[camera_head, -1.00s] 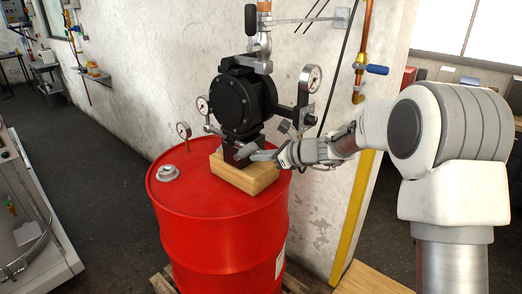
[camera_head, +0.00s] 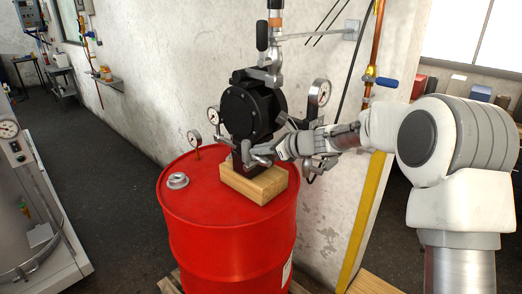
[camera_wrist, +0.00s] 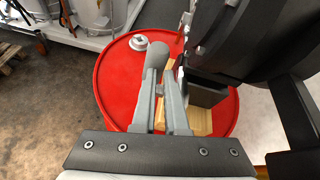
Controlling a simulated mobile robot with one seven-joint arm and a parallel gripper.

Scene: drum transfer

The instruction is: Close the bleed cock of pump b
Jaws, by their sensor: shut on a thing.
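The black round pump (camera_head: 250,110) stands on a wooden block (camera_head: 255,186) on top of a red drum (camera_head: 225,228). No label on it is readable. My gripper (camera_head: 255,156) is at the pump's lower front, just above the block. In the wrist view my gripper (camera_wrist: 165,85) has its two grey fingers close together, shut on a grey lever with a rounded end (camera_wrist: 157,60), apparently the bleed cock's lever. The fingers and pump body hide most of the cock, so its exact angle cannot be told.
A grey bung (camera_head: 177,181) sits on the drum top. A copper pipe with a blue-handled valve (camera_head: 386,82) runs up the wall behind. Open floor lies at the left.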

